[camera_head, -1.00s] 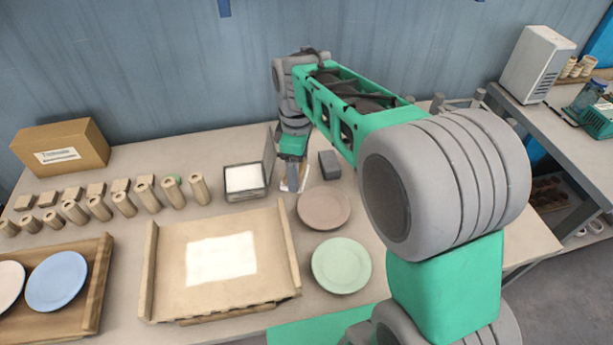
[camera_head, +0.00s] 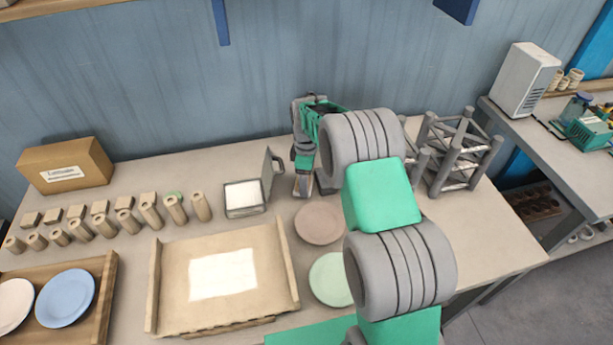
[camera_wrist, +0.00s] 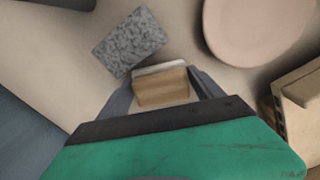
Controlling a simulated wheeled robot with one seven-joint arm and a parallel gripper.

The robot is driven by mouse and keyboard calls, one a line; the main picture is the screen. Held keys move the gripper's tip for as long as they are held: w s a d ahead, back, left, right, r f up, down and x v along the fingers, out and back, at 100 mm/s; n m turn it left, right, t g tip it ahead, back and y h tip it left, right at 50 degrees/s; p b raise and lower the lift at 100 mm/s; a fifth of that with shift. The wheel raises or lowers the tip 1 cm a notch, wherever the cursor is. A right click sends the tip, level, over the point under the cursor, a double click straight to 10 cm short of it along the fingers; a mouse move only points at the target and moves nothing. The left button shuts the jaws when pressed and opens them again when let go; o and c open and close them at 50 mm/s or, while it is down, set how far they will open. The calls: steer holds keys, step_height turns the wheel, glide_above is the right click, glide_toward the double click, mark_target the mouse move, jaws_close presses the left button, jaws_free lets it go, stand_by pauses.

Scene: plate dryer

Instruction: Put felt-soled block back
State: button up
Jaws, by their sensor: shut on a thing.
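In the wrist view, my gripper (camera_wrist: 163,85) is shut on a small wooden block (camera_wrist: 162,88) with a pale, felt-like layer (camera_wrist: 159,67) along its far edge. A grey speckled rectangular piece (camera_wrist: 130,42) lies just beyond the block, up and to the left. I cannot tell how far above the table the block is held. In the head view, my gripper (camera_head: 303,186) points down between the open box with white contents (camera_head: 243,196) and the far part of my arm. The held block is not clear there.
A pinkish plate (camera_head: 319,222) lies close in front of my gripper, and a green plate (camera_head: 329,280) lies nearer. A wooden tray with a white patch (camera_head: 183,258) stands left of them. Wooden cylinders (camera_head: 150,211) line the left. A grey frame rack (camera_head: 457,150) stands right.

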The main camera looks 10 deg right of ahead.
steer(key=shift+f, duration=0.45)
steer(key=o, duration=1.9)
steer(key=s+r+m+b, duration=0.1)
steer(key=s+r, duration=0.1)
steer(key=r, duration=0.6)
steer(key=s+r+m+b, duration=0.2)
steer(key=r, duration=0.7)
steer(key=s+r+m+t, duration=0.1)
steer(key=s+m+t, duration=0.2)
steer(key=s+m, duration=0.7)
steer(key=s, duration=1.2)
steer(key=shift+s+a+r+t, duration=0.15)
steer(key=shift+s+a+t, duration=0.2)
steer(key=shift+t, duration=0.05)
